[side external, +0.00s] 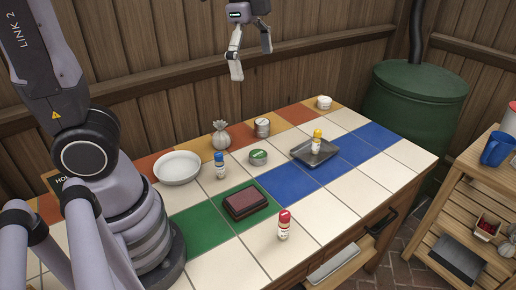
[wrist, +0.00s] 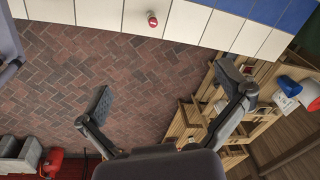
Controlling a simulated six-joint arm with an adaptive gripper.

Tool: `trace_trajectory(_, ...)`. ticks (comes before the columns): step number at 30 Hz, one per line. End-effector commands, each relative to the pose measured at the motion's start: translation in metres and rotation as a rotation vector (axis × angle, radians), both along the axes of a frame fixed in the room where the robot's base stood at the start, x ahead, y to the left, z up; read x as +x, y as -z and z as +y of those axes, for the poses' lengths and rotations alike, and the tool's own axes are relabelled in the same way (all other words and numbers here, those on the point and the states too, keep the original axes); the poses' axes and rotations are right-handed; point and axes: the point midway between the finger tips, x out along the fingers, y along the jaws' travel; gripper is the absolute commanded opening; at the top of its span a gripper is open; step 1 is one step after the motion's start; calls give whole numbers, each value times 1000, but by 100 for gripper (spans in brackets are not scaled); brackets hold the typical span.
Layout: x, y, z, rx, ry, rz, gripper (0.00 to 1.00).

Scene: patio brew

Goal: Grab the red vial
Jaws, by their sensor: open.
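The red vial (side external: 284,225) is a small white bottle with a red cap and a label. It stands upright on a white tile near the table's front edge in the side view. In the wrist view its red cap (wrist: 152,19) shows from above at the top, on the white tiles. My gripper (side external: 252,62) is high above the back of the table in the side view, well apart from the vial. Its two fingers are spread and empty, and in the wrist view the gripper (wrist: 167,95) has brick floor between its fingers.
A dark red block (side external: 245,202) on a green tile lies left of the vial. A blue-capped vial (side external: 220,166), a white bowl (side external: 177,168), and a grey tray (side external: 302,160) holding a yellow-capped vial (side external: 316,143) stand farther back. A wooden shelf (side external: 452,215) is at right.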

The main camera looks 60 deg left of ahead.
Motion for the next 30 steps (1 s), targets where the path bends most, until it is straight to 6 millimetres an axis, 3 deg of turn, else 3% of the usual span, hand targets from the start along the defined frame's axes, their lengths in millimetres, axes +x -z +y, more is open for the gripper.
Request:
trace_trajectory(1, -19, -8, 17, -33, -151, -49, 100)
trace_trajectory(6, -72, -14, 53, -159, -624, -178, 100)
trace_trajectory(12, -108, -6, 70, -274, -955, -268, 100)
trace_trajectory(21, -115, -3, 73, -305, -1030, -284, 61)
trace_trajectory(30, -115, -3, 73, -303, -1027, -284, 59)
